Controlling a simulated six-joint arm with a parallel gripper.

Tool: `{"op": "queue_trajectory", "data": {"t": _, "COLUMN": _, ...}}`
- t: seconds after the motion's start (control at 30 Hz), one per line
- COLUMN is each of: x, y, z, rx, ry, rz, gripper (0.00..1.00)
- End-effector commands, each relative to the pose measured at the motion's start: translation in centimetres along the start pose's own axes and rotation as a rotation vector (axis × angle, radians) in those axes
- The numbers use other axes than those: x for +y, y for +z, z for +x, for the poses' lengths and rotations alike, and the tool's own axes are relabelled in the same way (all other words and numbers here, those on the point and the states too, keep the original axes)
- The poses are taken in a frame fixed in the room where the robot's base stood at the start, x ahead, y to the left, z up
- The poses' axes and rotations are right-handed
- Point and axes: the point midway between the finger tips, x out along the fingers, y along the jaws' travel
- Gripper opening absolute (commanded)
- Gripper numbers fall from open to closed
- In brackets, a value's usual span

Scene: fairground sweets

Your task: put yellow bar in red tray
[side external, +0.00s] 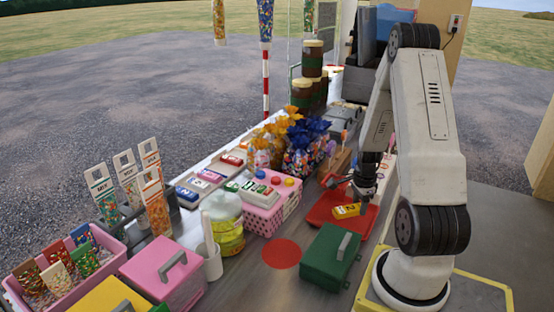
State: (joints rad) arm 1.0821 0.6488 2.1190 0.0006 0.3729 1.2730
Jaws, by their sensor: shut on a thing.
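A yellow bar (346,211) with a dark label shows over the red tray (326,219), at the right of the counter in the side external view. My gripper (352,199) points down at the tray and is shut on the yellow bar. I cannot tell whether the bar touches the tray floor or hangs just above it. The far part of the tray is partly hidden behind my gripper and arm.
A green box (318,262) with a grey handle stands just in front of the tray. A pink box (262,216) stands to its left. A red disc (282,253) lies on the counter. Wrapped sweet bags (300,150) stand behind.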

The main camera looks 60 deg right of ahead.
Motion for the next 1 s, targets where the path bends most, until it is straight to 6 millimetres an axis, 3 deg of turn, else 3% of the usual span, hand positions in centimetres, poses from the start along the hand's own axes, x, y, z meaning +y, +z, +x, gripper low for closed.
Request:
{"op": "queue_trajectory", "data": {"t": 0.33, "x": 0.1, "y": 0.0, "z": 2.9, "rx": -0.001, "ry": 0.002, "rz": 0.000, "gripper": 0.00}}
{"op": "queue_trajectory", "data": {"t": 0.87, "x": 0.0, "y": 0.0, "z": 3.5, "rx": 0.000, "ry": 0.002, "rz": 0.000, "gripper": 0.00}}
{"op": "queue_trajectory", "data": {"t": 0.9, "x": 0.0, "y": 0.0, "z": 3.5, "rx": 0.000, "ry": 0.001, "rz": 0.000, "gripper": 0.65}}
{"op": "queue_trajectory", "data": {"t": 0.97, "x": 0.0, "y": 0.0, "z": 3.5, "rx": 0.000, "ry": 0.001, "rz": 0.000, "gripper": 0.84}}
{"op": "queue_trajectory", "data": {"t": 1.0, "x": 0.0, "y": 0.0, "z": 3.5, "rx": 0.000, "ry": 0.001, "rz": 0.000, "gripper": 0.87}}
